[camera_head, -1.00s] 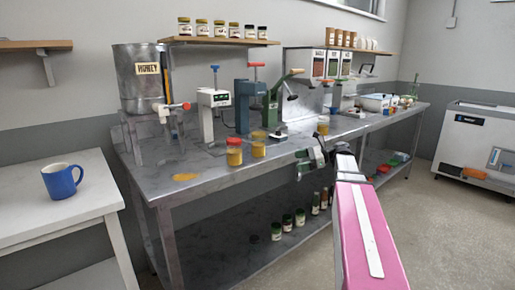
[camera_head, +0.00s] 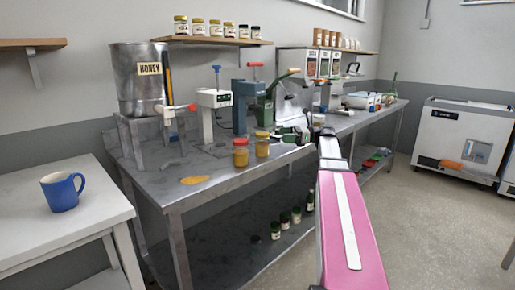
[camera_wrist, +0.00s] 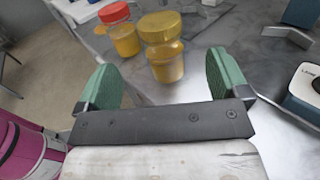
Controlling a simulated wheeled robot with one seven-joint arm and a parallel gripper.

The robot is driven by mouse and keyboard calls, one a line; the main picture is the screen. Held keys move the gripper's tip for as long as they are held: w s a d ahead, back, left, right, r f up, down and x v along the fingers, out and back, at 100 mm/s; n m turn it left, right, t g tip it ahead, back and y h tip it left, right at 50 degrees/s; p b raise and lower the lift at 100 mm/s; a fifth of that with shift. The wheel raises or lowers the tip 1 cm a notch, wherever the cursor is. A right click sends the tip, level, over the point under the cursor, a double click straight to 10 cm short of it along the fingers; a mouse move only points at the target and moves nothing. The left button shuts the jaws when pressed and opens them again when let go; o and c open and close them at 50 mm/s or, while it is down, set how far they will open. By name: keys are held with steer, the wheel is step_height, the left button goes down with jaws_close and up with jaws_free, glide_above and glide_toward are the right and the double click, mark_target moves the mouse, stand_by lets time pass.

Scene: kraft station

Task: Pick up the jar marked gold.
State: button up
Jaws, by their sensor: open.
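Two honey-coloured jars stand side by side on the metal bench. One has a red lid (camera_head: 240,153), and the other has a yellow-gold lid (camera_head: 262,145). No word can be read on either jar. My gripper (camera_head: 292,136) is just right of the yellow-lidded jar in the head view. In the wrist view, my gripper (camera_wrist: 163,75) is open, its green fingers apart and empty. The yellow-lidded jar (camera_wrist: 165,60) is ahead, between the fingers in the picture but beyond their tips. The red-lidded jar (camera_wrist: 125,38) is left of it.
The metal bench (camera_head: 225,178) has a yellow spill (camera_head: 195,180) near its front edge. Behind the jars stand a white dispenser (camera_head: 215,110), a blue press and a green press. A honey tank (camera_head: 140,80) is at left. Several jars stand on the shelf below.

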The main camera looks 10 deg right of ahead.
mark_target(263, 136)
steer(key=a, duration=0.6)
steer(key=w+a, duration=0.1)
steer(key=a, duration=0.2)
steer(key=shift+a+f, duration=0.25)
steer(key=c, duration=1.2)
